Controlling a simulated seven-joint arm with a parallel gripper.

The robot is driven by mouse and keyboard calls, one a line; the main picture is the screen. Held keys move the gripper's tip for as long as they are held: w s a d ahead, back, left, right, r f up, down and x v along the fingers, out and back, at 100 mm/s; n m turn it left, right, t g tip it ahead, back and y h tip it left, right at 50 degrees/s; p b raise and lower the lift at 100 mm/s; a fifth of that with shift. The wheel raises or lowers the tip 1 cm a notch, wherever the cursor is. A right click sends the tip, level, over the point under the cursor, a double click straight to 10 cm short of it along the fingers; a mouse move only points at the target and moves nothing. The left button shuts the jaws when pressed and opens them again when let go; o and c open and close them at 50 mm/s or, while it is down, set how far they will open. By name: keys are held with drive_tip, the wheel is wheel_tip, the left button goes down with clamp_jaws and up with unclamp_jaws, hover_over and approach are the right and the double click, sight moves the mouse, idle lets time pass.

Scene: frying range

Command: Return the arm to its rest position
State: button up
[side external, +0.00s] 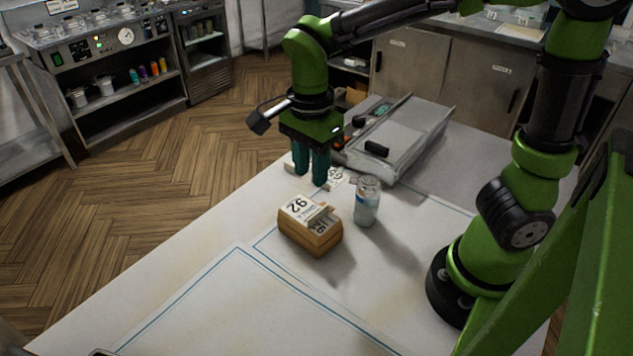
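My gripper (311,172) points down over the far left edge of the white work table (180,285). Its two teal fingers stand side by side with little space between them. The view is too small to tell whether they are apart or closed on something. A pale piece with dark print (337,176) shows just beside the fingers; I cannot tell whether they touch it. My green arm reaches from its base at the right, across the top of the picture, to the gripper.
Blue-lined areas at the table's front are clear. Shelving (110,70) and cabinets (440,75) stand beyond the wooden floor.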

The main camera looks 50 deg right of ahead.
wheel_tip(320, 180, up, 6)
drive_tip(key=s+d+n+t+y, duration=0.2)
drive_tip(key=s+d+n+t, duration=0.3)
drive_tip(key=n, duration=1)
drive_tip(key=shift+s+d+r+t, duration=0.2)
drive_tip(key=shift+s+d+t, duration=0.05)
drive_tip(key=shift+s+t, duration=0.8)
